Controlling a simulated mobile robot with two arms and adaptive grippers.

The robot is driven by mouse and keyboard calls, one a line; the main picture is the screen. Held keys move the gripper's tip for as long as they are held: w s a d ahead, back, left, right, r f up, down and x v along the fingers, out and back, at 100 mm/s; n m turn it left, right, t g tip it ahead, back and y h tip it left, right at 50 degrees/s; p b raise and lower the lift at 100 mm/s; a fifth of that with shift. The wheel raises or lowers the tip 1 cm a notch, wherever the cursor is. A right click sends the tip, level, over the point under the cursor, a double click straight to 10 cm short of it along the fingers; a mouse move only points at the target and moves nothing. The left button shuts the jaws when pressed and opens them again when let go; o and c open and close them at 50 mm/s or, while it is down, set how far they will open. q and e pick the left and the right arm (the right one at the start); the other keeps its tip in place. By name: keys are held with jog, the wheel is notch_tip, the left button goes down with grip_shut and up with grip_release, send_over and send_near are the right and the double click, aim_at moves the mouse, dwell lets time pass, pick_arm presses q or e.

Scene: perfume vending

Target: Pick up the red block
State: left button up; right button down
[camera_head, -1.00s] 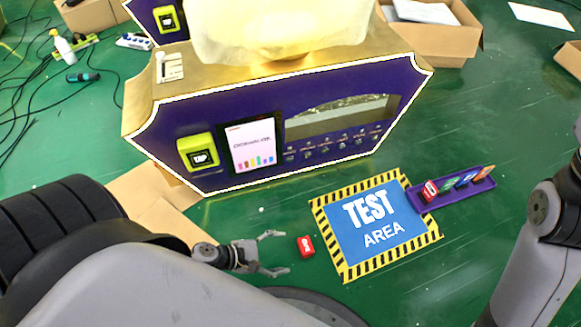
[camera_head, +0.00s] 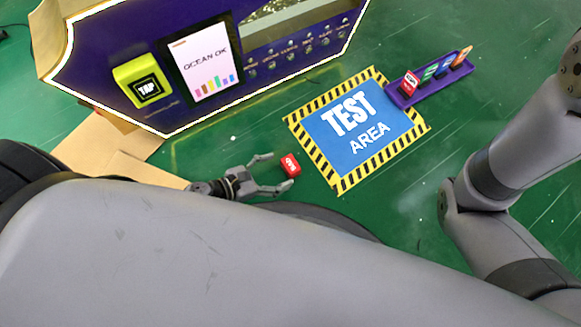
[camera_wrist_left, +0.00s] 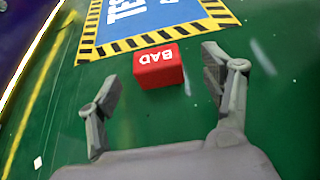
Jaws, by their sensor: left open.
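A red block (camera_head: 291,165) lies on the green floor, left of the test area mat (camera_head: 385,138). In the left wrist view the red block (camera_wrist_left: 158,68) shows the word BAD and sits just ahead of the fingertips, in line with the gap between them. My left gripper (camera_head: 270,174) is open and empty, low near the floor, with its fingers pointing at the block. It also shows in the left wrist view (camera_wrist_left: 163,88), one finger on each side. The fingers do not appear to touch the block. My right gripper is not in view.
A purple vending machine (camera_head: 120,55) with a yellow TAP box (camera_head: 143,82) and a screen stands at upper left. A purple tray (camera_head: 428,88) with several small coloured pieces, one of them red, lies right of the mat. Cardboard (camera_head: 105,155) lies at left.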

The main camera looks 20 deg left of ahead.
aim_at(290, 164)
pick_arm(q)
jog(key=b+x, duration=0.2)
jog(key=x, duration=0.3)
jog(key=shift+w+a+b, duration=0.15)
jog(key=shift+b, duration=0.25)
jog(key=shift+w+d, duration=0.25)
jog(key=c, duration=1.2)
